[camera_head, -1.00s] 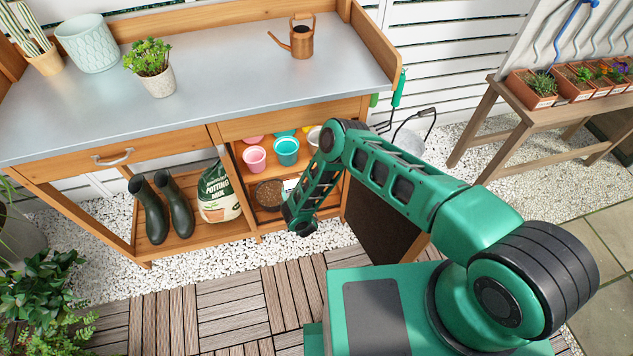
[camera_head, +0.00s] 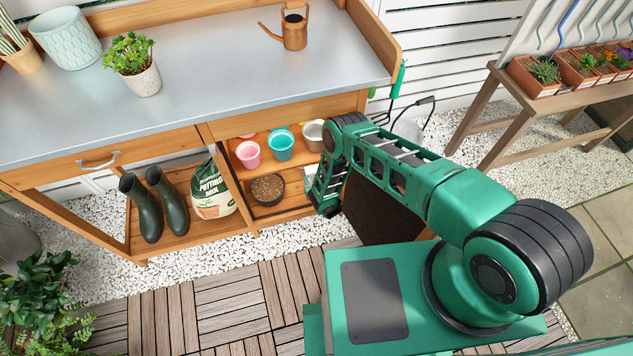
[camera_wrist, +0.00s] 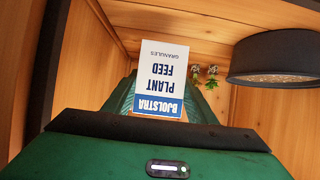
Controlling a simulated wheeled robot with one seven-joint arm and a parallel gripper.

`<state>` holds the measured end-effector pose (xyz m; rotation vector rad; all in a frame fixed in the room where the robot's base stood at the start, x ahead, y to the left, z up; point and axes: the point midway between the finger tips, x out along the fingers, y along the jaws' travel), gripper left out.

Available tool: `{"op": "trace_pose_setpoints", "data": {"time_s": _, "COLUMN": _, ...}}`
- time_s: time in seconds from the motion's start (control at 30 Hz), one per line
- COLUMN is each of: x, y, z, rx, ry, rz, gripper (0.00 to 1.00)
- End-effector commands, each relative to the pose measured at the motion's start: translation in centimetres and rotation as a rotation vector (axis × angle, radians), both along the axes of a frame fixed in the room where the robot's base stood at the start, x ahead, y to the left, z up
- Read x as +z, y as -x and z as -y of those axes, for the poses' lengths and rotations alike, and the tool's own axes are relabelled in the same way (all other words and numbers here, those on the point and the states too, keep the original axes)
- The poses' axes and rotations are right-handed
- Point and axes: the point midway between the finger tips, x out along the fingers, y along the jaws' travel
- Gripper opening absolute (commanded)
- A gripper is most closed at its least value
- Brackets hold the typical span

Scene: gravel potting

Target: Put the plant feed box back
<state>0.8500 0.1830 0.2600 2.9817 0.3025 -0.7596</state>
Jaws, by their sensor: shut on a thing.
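The plant feed box (camera_wrist: 160,75) is white with a blue band and shows upside down in the wrist view. My gripper (camera_wrist: 158,104) has a green finger on each side of it and is shut on it. The box is inside a wooden compartment, apart from the round dark bowl to its right. I cannot tell whether its base touches the wood. In the head view my arm hides the gripper and most or all of the box at the lower shelf's right end.
The dark bowl of brown grains (camera_head: 267,190) stands on the lower shelf; it also shows in the wrist view (camera_wrist: 272,52). Pink (camera_head: 248,154) and teal (camera_head: 280,146) pots stand above. A wooden wall (camera_wrist: 75,60) is close left of the box. Two small leafy things (camera_wrist: 211,78) lie beyond.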

Motion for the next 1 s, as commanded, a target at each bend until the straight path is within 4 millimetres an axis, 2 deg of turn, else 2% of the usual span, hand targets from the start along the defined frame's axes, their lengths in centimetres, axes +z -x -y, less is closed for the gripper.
{"op": "trace_pose_setpoints", "data": {"time_s": 0.17, "x": -0.7, "y": -0.2, "z": 0.9, "rx": 0.001, "ry": 0.0, "rz": 0.0, "gripper": 0.24}}
{"op": "trace_pose_setpoints", "data": {"time_s": 0.5, "x": -4.3, "y": -0.3, "z": 0.9, "rx": 0.0, "ry": -0.002, "rz": 0.003, "gripper": 0.24}}
{"op": "trace_pose_setpoints", "data": {"time_s": 0.87, "x": -4.6, "y": -0.3, "z": 0.9, "rx": 0.0, "ry": -0.001, "rz": 0.001, "gripper": 0.24}}
{"op": "trace_pose_setpoints", "data": {"time_s": 0.9, "x": -4.7, "y": -0.2, "z": 1.0, "rx": 0.0, "ry": -0.001, "rz": 0.001, "gripper": 0.54}}
{"op": "trace_pose_setpoints", "data": {"time_s": 0.97, "x": -4.7, "y": -0.3, "z": 0.9, "rx": 0.0, "ry": -0.001, "rz": 0.0, "gripper": 0.68}}
{"op": "trace_pose_setpoints", "data": {"time_s": 1.0, "x": -4.7, "y": -0.3, "z": 0.9, "rx": 0.0, "ry": -0.001, "rz": 0.001, "gripper": 0.7}}
